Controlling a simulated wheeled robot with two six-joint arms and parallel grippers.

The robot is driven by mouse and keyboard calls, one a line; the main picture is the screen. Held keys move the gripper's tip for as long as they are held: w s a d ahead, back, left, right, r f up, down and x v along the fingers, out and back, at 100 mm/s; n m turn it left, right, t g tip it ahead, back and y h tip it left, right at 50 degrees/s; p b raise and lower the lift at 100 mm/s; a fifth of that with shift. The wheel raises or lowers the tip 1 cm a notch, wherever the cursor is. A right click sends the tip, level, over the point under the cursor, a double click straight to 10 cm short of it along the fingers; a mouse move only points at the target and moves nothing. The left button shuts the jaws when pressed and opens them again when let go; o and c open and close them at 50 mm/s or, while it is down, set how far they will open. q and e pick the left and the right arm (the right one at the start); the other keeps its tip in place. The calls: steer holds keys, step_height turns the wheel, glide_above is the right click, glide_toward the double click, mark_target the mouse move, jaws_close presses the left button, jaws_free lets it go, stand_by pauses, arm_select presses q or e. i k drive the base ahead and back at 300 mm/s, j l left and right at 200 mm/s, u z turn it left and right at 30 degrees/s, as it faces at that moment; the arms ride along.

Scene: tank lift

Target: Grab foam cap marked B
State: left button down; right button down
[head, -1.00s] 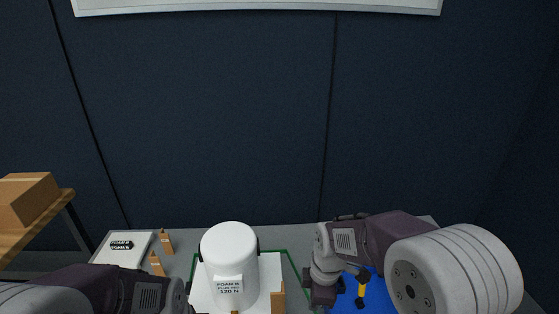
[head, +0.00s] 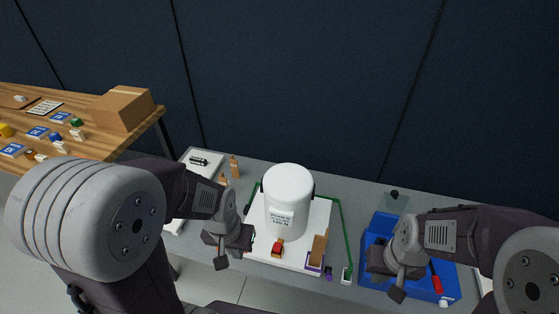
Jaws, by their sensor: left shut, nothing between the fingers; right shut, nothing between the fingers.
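The white tray (head: 204,170) at the left of the grey table holds a small dark-and-white piece (head: 198,161). Its lettering is too small to read now, so I cannot tell which mark it bears. No foam cap marked B can be made out for certain. A white cylindrical tank (head: 288,190) with a printed label stands upright on a white board (head: 318,215). My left gripper (head: 221,263) is shut and empty, at the table's front edge, left of the tank and apart from the tray. My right gripper (head: 397,293) is shut and empty over the blue bin.
The blue bin (head: 375,235) on the right holds a red-handled tool (head: 436,279). Small orange-brown posts (head: 235,167) stand beside the tray. A red piece (head: 277,248) and a brown block (head: 319,248) are at the board's front. A wooden table (head: 95,140) with a carton (head: 122,108) stands left.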

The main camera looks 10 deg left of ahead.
mark_target(206, 164)
steer(key=l+u, duration=0.3)
steer(key=u, duration=0.15)
steer(key=l+u, duration=0.4)
steer(key=i+j, duration=0.05)
steer(key=j, duration=0.05)
